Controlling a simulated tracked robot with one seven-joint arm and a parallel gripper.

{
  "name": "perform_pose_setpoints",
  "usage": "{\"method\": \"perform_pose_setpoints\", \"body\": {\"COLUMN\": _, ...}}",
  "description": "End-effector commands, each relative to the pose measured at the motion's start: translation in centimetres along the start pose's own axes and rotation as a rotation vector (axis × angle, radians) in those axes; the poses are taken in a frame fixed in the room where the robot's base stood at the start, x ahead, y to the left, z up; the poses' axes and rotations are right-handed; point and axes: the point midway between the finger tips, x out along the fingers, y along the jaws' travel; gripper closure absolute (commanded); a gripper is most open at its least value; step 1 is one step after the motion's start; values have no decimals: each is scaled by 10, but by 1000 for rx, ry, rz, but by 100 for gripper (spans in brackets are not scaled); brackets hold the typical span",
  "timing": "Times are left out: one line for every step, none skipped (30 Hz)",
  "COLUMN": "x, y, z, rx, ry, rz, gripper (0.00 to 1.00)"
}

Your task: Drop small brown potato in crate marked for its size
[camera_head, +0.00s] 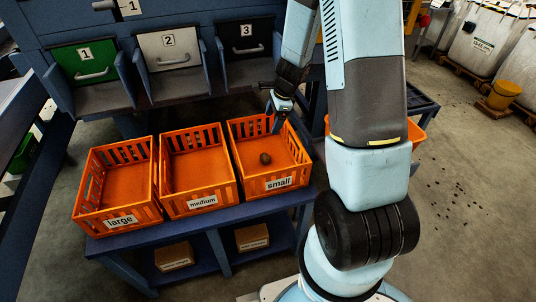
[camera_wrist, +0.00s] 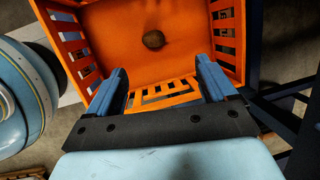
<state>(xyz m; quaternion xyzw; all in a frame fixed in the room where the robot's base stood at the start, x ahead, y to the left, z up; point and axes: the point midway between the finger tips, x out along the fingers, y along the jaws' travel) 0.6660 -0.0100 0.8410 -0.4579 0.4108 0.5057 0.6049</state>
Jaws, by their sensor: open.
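The small brown potato (camera_head: 265,158) lies on the floor of the orange crate labelled "small" (camera_head: 278,184). It also shows in the wrist view (camera_wrist: 153,39), near the middle of the crate floor. My gripper (camera_head: 280,112) is above the back of that crate in the head view. In the wrist view my gripper (camera_wrist: 160,80) has its two blue fingers spread apart with nothing between them. The potato is apart from the fingers, beyond their tips.
The "medium" crate (camera_head: 203,203) and the "large" crate (camera_head: 120,222) stand empty to the left on the blue bench (camera_head: 185,229). Behind are three numbered chutes, green (camera_head: 85,62), white (camera_head: 168,50) and black (camera_head: 246,40). Another orange crate (camera_head: 416,134) shows partly behind my arm.

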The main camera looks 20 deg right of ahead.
Motion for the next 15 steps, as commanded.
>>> {"method": "perform_pose_setpoints", "body": {"x": -10, "y": -1, "z": 0, "rx": -2, "ry": 1, "rz": -5, "gripper": 15}}
{"method": "perform_pose_setpoints", "body": {"x": -15, "y": -1, "z": 0, "rx": -1, "ry": 0, "rz": -4, "gripper": 15}}
{"method": "perform_pose_setpoints", "body": {"x": -22, "y": -1, "z": 0, "rx": -2, "ry": 1, "rz": -5, "gripper": 15}}
{"method": "perform_pose_setpoints", "body": {"x": -27, "y": -1, "z": 0, "rx": -2, "ry": 1, "rz": -5, "gripper": 15}}
{"method": "perform_pose_setpoints", "body": {"x": -32, "y": -1, "z": 1, "rx": -1, "ry": 0, "rz": -3, "gripper": 15}}
{"method": "perform_pose_setpoints", "body": {"x": -39, "y": -1, "z": 0, "rx": -2, "ry": 1, "rz": -5, "gripper": 15}}
{"method": "perform_pose_setpoints", "body": {"x": -44, "y": -1, "z": 0, "rx": -1, "ry": 0, "rz": -5, "gripper": 15}}
{"method": "perform_pose_setpoints", "body": {"x": -49, "y": -1, "z": 0, "rx": -1, "ry": 0, "rz": -4, "gripper": 15}}
{"method": "perform_pose_setpoints", "body": {"x": -56, "y": -1, "z": 0, "rx": -2, "ry": 1, "rz": -5, "gripper": 15}}
{"method": "perform_pose_setpoints", "body": {"x": -61, "y": -1, "z": 0, "rx": -1, "ry": 0, "rz": -4, "gripper": 15}}
{"method": "perform_pose_setpoints", "body": {"x": -66, "y": -1, "z": 0, "rx": -1, "ry": 1, "rz": -4, "gripper": 15}}
{"method": "perform_pose_setpoints", "body": {"x": -73, "y": -1, "z": 0, "rx": -2, "ry": 0, "rz": -4, "gripper": 15}}
{"method": "perform_pose_setpoints", "body": {"x": -78, "y": -1, "z": 0, "rx": -1, "ry": 0, "rz": -3, "gripper": 15}}
{"method": "perform_pose_setpoints", "body": {"x": -82, "y": -1, "z": 0, "rx": 0, "ry": 1, "rz": -3, "gripper": 15}}
{"method": "perform_pose_setpoints", "body": {"x": -88, "y": 0, "z": -1, "rx": 1, "ry": 1, "rz": -3, "gripper": 15}}
